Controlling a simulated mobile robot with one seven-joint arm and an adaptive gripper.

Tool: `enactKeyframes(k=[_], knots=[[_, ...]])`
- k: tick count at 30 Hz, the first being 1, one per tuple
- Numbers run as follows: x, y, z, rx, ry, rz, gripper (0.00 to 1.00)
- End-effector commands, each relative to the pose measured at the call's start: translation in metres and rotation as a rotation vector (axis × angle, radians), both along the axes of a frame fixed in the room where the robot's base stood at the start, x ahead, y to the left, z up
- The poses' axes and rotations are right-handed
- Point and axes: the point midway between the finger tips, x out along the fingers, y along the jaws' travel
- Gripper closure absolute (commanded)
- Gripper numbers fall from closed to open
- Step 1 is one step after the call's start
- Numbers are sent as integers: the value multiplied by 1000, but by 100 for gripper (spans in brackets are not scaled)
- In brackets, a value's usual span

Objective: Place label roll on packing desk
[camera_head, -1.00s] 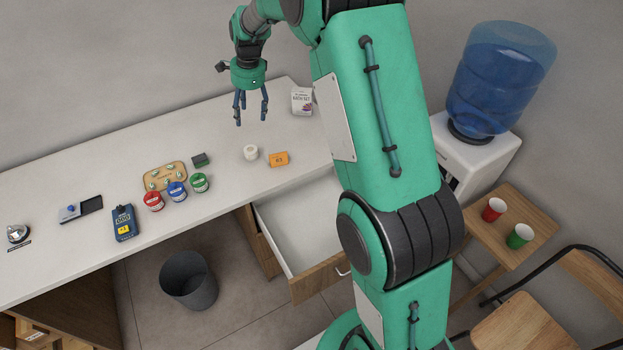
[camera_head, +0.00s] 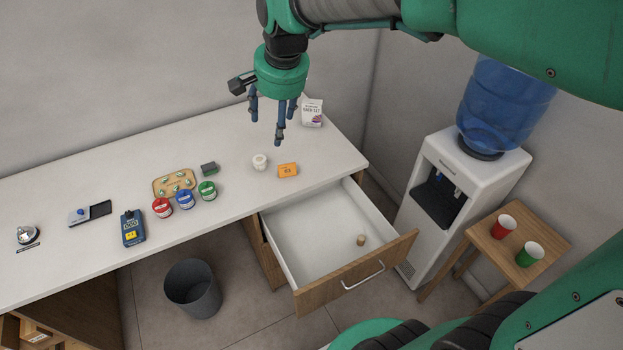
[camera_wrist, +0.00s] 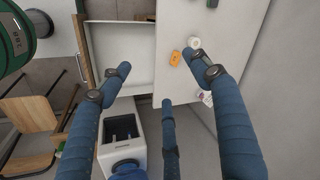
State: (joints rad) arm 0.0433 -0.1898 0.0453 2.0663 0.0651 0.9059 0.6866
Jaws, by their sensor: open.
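A small white roll (camera_head: 260,162), which looks like the label roll, stands on the white counter (camera_head: 100,160) beside an orange box (camera_head: 288,170). The roll also shows in the wrist view (camera_wrist: 194,42), close by one fingertip in the picture. My gripper (camera_head: 274,127) is open and empty, its three blue fingers pointing down above the counter. In the wrist view the spread fingers (camera_wrist: 160,75) hold nothing. I cannot tell which surface is the packing desk.
An open drawer (camera_head: 310,240) juts out below the counter, with a small tan cylinder (camera_head: 361,240) inside. Jars, including a green one (camera_head: 207,191), stand left of the roll. A white packet (camera_head: 312,112) stands at the back. A water dispenser (camera_head: 450,190) is at right.

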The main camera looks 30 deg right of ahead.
Motion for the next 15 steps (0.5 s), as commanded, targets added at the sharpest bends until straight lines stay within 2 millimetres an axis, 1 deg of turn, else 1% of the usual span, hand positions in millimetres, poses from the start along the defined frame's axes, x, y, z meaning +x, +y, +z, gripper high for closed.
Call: enactKeyframes(k=[1, 7, 15], knots=[[-15, 1, 6, -14, -14, 36, 37], [-71, 5, 15, -80, -58, 193, 37], [-144, 8, 14, -181, -113, 404, 37]])
